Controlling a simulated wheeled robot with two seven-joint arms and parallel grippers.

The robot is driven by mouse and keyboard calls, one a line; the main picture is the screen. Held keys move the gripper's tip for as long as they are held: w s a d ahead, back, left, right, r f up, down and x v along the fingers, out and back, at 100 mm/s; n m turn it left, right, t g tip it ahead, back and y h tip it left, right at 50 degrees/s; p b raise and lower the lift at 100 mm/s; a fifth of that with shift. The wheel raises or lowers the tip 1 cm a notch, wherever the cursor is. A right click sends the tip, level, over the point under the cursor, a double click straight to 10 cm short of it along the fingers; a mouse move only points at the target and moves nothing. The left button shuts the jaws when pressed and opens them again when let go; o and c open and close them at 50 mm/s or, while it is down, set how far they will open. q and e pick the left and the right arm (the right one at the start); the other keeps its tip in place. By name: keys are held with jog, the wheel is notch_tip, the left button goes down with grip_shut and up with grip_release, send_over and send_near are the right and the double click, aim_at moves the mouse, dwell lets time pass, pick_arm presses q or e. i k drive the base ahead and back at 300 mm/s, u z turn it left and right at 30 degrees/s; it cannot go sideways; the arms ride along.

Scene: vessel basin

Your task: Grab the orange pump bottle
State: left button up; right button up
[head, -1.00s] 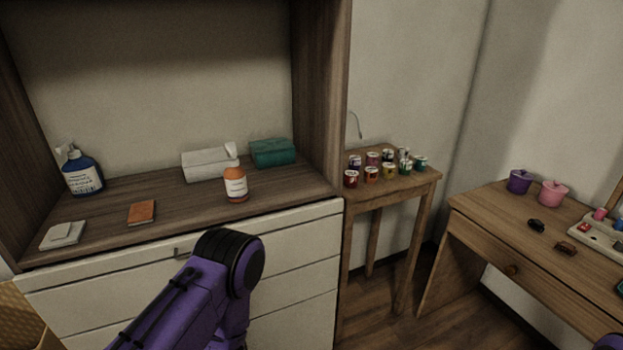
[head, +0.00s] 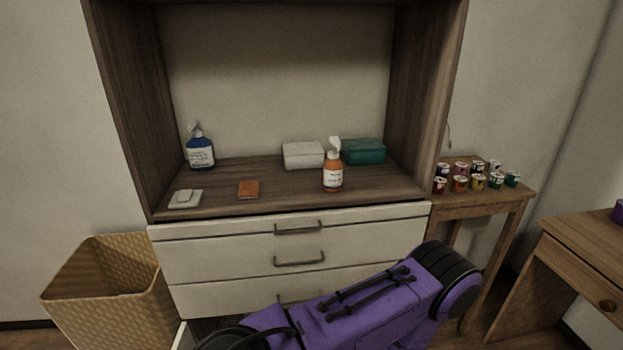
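The orange pump bottle (head: 333,179) stands upright on the wooden shelf top of the cabinet (head: 285,200), right of the middle and near the front edge. It has a white pump head and a white label. A purple arm link of mine crosses the lower right, in front of the drawers and below the bottle. Neither gripper's fingers show in the head view, and nothing touches the bottle.
Behind the bottle lie a white box (head: 303,155) and a green box (head: 364,151). A blue pump bottle (head: 200,151), a brown card (head: 249,189) and a pale square item (head: 185,199) are to the left. A wicker basket (head: 75,285) stands left; a paint-jar table (head: 490,202) stands right.

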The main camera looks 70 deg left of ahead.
aim_at(333, 167)
jog(key=k, duration=0.45)
jog(key=u, duration=0.8)
